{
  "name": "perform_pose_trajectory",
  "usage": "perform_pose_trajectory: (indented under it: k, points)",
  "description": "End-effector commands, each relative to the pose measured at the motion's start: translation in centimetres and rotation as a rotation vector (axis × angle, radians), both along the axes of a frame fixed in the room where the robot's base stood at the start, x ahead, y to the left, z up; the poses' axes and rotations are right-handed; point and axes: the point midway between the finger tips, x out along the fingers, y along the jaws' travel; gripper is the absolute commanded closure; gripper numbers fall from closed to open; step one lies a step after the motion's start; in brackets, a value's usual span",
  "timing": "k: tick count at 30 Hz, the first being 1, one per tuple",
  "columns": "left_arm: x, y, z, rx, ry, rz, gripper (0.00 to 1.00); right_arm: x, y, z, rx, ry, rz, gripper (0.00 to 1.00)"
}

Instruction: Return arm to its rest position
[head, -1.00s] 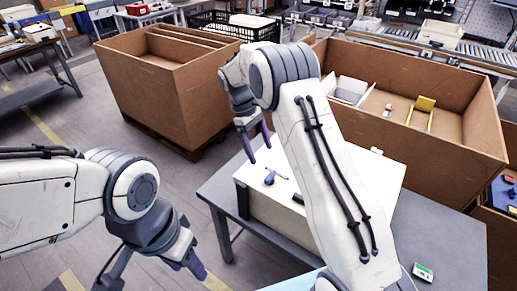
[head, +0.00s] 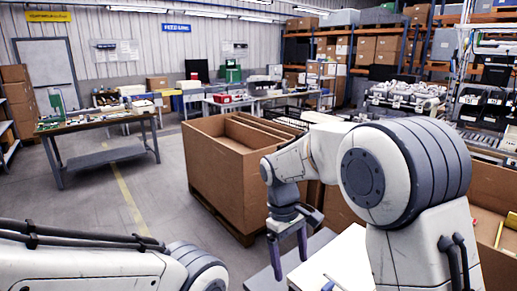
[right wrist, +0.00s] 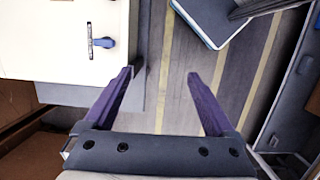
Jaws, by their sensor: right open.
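My right arm reaches forward in the head view, and its gripper (head: 290,262) hangs open and empty beside the left side of the white box (head: 340,258). In the right wrist view the two purple fingers of the right gripper (right wrist: 161,75) are spread wide with only floor visible between them. A small blue-handled tool (right wrist: 103,43) lies on the white box top (right wrist: 45,38), left of the fingers and apart from them. In the head view only a bit of the tool shows at the bottom edge. My left arm enters at lower left; its gripper is out of frame.
The box stands on a grey table (head: 262,280). A large cardboard bin (head: 222,170) stands behind the right gripper, and another (head: 490,200) is at the right. A work table (head: 100,158) stands at far left. The floor at left is clear.

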Motion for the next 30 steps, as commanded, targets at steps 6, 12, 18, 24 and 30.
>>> perform_pose_trajectory:
  k: [6,12,18,24,30]
  points:
    - [0.0,0.0,-0.3,0.0,0.0,0.0,0.5,-11.7,4.1,2.0,0.109,-0.097,0.003,0.1]
    - [0.0,0.0,-0.5,0.0,0.0,0.0,0.5,-20.1,4.2,1.0,0.195,-0.145,-0.019,0.1]
    - [0.0,0.0,-0.5,0.0,0.0,0.0,0.5,-23.5,3.6,0.0,0.233,-0.159,-0.035,0.1]
    - [0.0,0.0,-0.5,0.0,0.0,0.0,0.5,-23.7,3.5,-0.1,0.234,-0.158,-0.038,0.1]
    - [0.0,0.0,-0.5,0.0,0.0,0.0,0.5,-23.7,3.5,-0.1,0.233,-0.157,-0.037,0.1]
